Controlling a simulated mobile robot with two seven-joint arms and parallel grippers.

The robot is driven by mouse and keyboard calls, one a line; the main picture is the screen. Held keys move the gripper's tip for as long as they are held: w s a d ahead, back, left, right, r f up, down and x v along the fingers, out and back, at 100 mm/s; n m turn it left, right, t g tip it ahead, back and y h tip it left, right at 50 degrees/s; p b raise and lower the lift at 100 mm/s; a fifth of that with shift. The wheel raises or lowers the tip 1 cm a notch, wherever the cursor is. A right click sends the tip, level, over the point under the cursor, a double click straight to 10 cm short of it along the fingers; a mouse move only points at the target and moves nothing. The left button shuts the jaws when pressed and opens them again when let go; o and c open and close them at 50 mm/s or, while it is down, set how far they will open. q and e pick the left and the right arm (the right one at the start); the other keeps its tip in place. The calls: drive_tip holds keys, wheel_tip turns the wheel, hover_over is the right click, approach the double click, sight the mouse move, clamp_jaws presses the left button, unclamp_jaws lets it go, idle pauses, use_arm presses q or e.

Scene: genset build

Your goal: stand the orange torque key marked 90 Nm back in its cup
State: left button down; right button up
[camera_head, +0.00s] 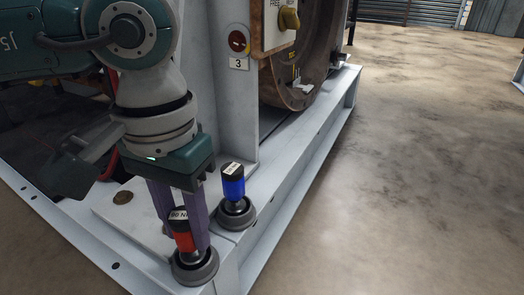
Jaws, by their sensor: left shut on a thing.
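The orange torque key (184,241), which looks red-orange here, has a black top with a white label reading 90 N and a part-hidden last letter. It stands nearly upright, its lower end at the mouth of a round dark grey cup (206,274) at the frame's corner. I cannot tell how deep it sits. My left gripper (184,228) comes down from above, its two purple fingers shut on the key. The fingers hide part of the key's sides. My right gripper is not in view.
A blue torque key (234,188) stands in a second grey cup (237,218), close behind and to the right. A grey upright post with a plate marked 3 (239,64) rises behind it. Open concrete floor (400,200) lies to the right.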

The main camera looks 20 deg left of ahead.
use_arm(q)
drive_tip(key=shift+f, duration=0.15)
idle(0.6)
drive_tip(key=shift+c, duration=2.2)
unclamp_jaws()
